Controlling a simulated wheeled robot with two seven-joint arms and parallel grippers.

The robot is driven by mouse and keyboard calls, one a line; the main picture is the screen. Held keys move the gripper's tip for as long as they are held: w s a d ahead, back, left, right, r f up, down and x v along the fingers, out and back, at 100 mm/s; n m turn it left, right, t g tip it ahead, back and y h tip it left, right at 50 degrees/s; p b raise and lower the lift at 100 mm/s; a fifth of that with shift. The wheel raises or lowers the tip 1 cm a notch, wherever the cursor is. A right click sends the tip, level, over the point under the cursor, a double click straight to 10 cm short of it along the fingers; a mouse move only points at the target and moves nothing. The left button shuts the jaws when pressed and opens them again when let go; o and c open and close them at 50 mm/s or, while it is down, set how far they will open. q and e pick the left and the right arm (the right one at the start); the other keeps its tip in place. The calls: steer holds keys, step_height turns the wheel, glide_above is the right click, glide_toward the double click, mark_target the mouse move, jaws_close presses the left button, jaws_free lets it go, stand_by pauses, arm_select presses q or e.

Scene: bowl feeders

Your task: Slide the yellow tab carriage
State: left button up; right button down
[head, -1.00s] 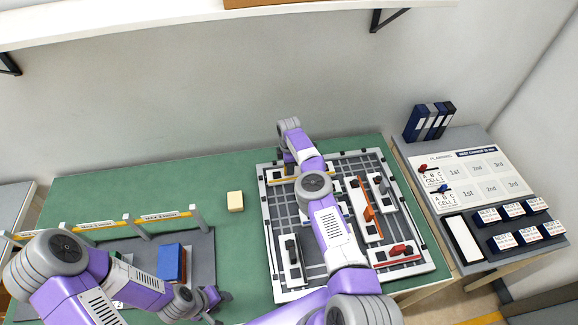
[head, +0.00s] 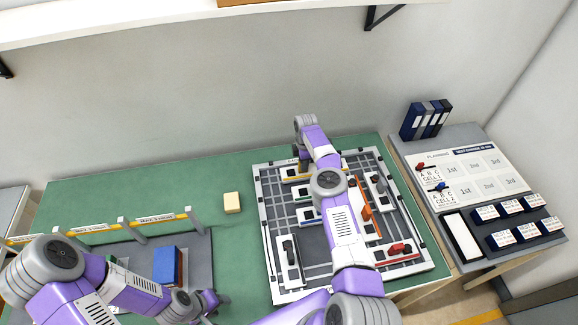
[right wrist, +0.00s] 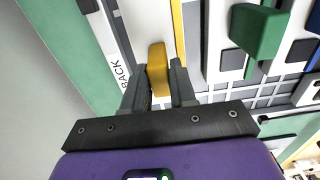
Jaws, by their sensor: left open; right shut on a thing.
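The yellow tab (right wrist: 158,70) stands up from a white carriage plate by a yellow strip (right wrist: 178,35) in the right wrist view. My right gripper (right wrist: 160,88) is shut on the tab, with its two dark fingers on either side. In the head view, the yellow strip (head: 295,178) shows near the back of the gridded board (head: 262,225), left of my right arm. My left gripper (head: 217,301) is open and empty at the lower left, right of a blue box.
A green tab (right wrist: 255,30) stands close by in the right wrist view. On the board are an orange bar (head: 364,208), a red handle (head: 398,248) and a black handle (head: 289,251). A cream block (head: 232,203) and a blue box (head: 166,266) lie left of the board.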

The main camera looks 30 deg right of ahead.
mark_target(310, 170)
arm_select(q)
steer(key=shift+f+b, duration=0.5)
steer(key=shift+f, duration=0.45)
arm_select(e)
steer(key=d, duration=0.2)
steer(key=shift+s+d, duration=0.35)
steer(key=c, duration=1)
jaws_free()
arm_select(q)
steer(key=shift+r+p, duration=0.8)
arm_select(e)
step_height(310, 170, up, 8)
steer(key=shift+f, duration=0.2)
